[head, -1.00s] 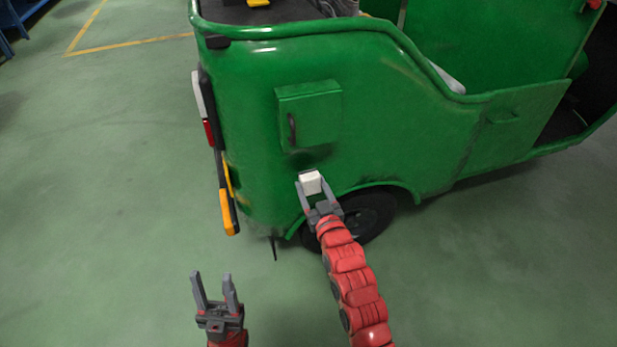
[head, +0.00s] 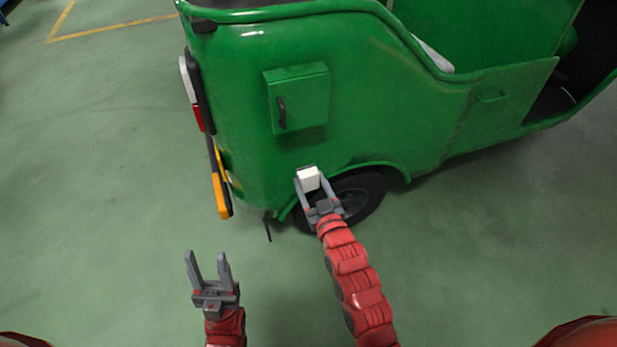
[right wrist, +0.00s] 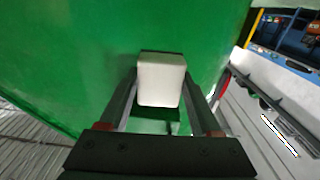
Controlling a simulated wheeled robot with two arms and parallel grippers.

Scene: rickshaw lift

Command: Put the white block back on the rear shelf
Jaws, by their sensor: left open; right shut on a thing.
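The white block (head: 308,178) is between the fingers of my right gripper (head: 311,186), which is shut on it in front of the green rickshaw's rear side, above the wheel. In the right wrist view the white block (right wrist: 161,79) sits between the fingertips, with the green body behind it. My left gripper (head: 208,262) is open and empty over the floor at the lower left. The rear shelf cannot be made out in the head view; only the top rim of the rickshaw's rear shows.
The green rickshaw (head: 380,110) fills the upper middle and right. A green box with a handle (head: 299,98) sticks out from its side. Tail lights (head: 197,95) line its rear corner, and a wheel (head: 362,198) stands below. The floor (head: 90,170) at left is clear.

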